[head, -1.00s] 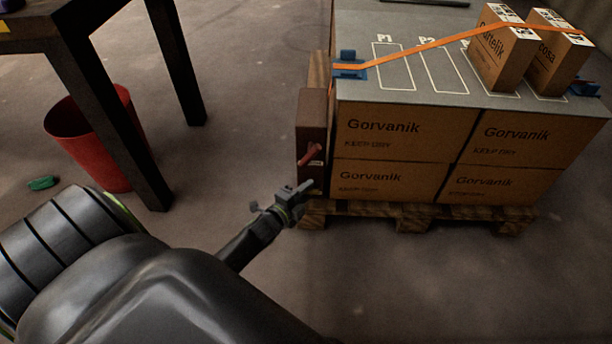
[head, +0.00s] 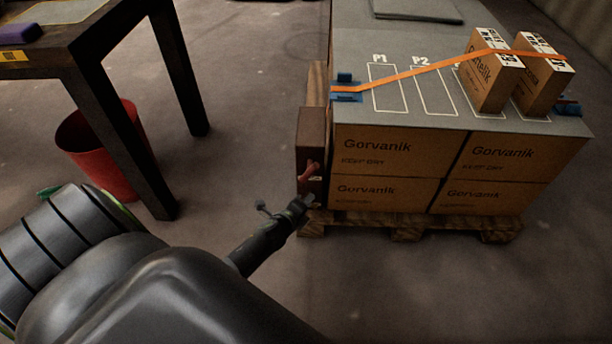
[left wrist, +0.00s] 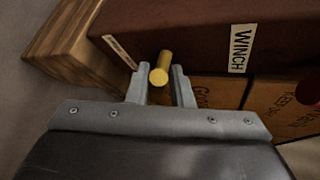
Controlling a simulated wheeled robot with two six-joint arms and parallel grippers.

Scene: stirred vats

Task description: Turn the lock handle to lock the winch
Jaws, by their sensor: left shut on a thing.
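The winch is a dark red-brown box (head: 311,138) on the left end of the pallet load; its "WINCH" label (left wrist: 240,48) shows in the left wrist view. A short yellow lock handle (left wrist: 160,66) sticks out from the box near a second, small white label. My left gripper (head: 305,202) is at the low front of the box in the head view. In the left wrist view my left gripper (left wrist: 160,76) has one finger on each side of the yellow handle and is shut on it. In the head view the handle is hidden. My right gripper is out of view.
A red crank handle (head: 309,171) sits on the box above my gripper. An orange strap (head: 430,66) crosses the load of cartons (head: 385,150) on a wooden pallet (head: 410,222). A dark table (head: 110,30) and red bin (head: 95,160) stand left. The front floor is clear.

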